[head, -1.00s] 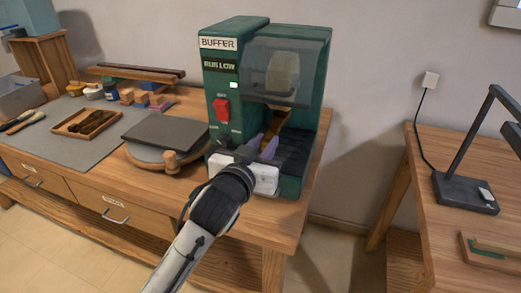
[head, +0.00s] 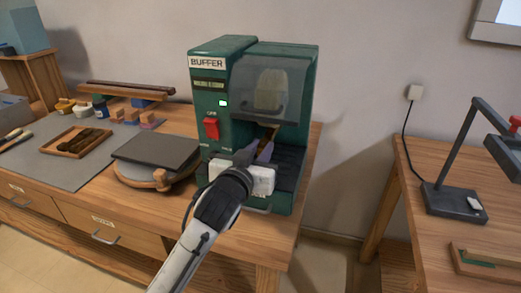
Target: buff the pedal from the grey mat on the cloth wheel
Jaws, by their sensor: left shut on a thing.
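The green buffer (head: 208,85) stands on the wooden bench. Its pale cloth wheel (head: 270,90) sits behind a smoky clear guard (head: 294,80). My left gripper (head: 264,150) reaches into the buffer's opening below the wheel and is shut on a narrow brass-coloured piece, the pedal (head: 271,134). The pedal slants up toward the wheel's underside; whether they touch is hidden by the guard and fingers. The grey mat (head: 58,160) lies on the bench at left. My right gripper is not in view.
A red switch (head: 211,128) and a lit white lamp (head: 222,103) are on the buffer's front. A dark slab on a round wooden stand (head: 157,152) is just left. A wooden tray (head: 76,142) lies on the mat. Another table (head: 440,170) with a lamp stands right, across a gap.

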